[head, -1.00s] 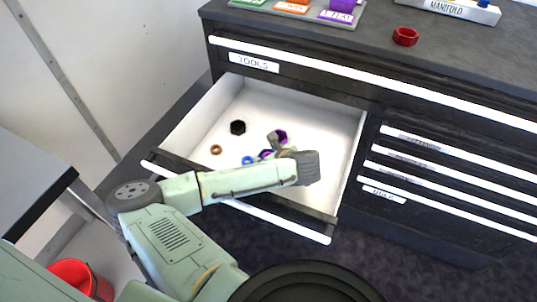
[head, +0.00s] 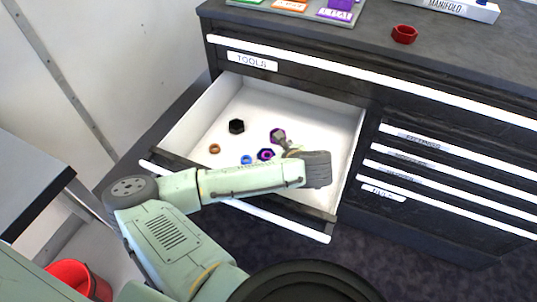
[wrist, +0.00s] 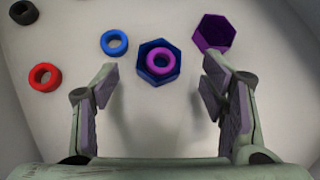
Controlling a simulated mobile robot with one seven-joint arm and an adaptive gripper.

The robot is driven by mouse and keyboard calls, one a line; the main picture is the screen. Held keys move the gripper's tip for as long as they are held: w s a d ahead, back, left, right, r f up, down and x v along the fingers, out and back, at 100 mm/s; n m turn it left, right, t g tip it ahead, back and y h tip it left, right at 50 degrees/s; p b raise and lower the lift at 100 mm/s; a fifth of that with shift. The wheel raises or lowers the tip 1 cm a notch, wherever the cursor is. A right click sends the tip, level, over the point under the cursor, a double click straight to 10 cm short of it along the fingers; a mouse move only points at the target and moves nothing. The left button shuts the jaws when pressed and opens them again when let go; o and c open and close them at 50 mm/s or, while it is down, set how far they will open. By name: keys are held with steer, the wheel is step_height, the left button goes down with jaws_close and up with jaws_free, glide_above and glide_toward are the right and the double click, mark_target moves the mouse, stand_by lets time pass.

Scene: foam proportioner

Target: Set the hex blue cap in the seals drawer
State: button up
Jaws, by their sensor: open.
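The hex blue cap (wrist: 158,66) lies in the open drawer (head: 215,103), with a purple ring (wrist: 158,61) sitting inside its hollow. It also shows in the head view (head: 265,155), just beyond my forearm. My gripper (wrist: 160,80) is open and empty over the drawer. In the wrist view the cap lies between the fingertips and slightly beyond them. The fingers do not touch it. Part of the gripper is hidden behind my wrist in the head view. No seals label is readable; the small drawer labels at right are blurred.
Around the cap lie a blue ring (wrist: 114,43), a purple hex cap (wrist: 213,33), a reddish ring (wrist: 44,77) and a black hex piece (head: 236,126). The TOOLS drawer front (head: 252,62) above is shut. Several shut drawers (head: 450,165) stand at right. A red nut (head: 404,34) sits on the worktop.

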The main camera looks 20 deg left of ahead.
steer(key=v, duration=0.7)
